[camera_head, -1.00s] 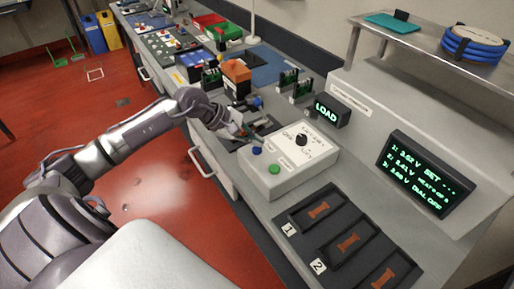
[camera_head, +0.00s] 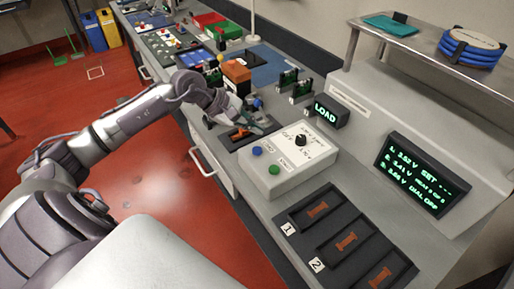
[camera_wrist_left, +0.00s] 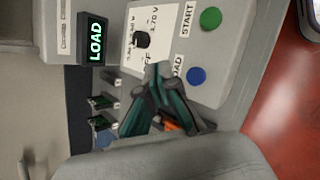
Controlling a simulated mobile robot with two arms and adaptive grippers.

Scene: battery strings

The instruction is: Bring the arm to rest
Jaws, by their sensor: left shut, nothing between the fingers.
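My left arm (camera_head: 140,118) reaches in from the left over the bench. Its gripper (camera_head: 262,122) hangs just behind the white control box (camera_head: 290,160), over the bench and near a dark tray (camera_head: 262,134). In the left wrist view the gripper fingers (camera_wrist_left: 160,95) are dark green and grey, closed with nothing between them. They cover part of the control box's near edge there. My right gripper is in neither view.
The box carries a dial (camera_head: 301,140), a blue button (camera_head: 257,151) and a green button (camera_head: 274,169). A LOAD sign (camera_head: 326,112), battery holders (camera_head: 288,79), an orange block (camera_head: 236,70) and a readout (camera_head: 417,174) stand nearby. Numbered slots (camera_head: 340,240) lie in front.

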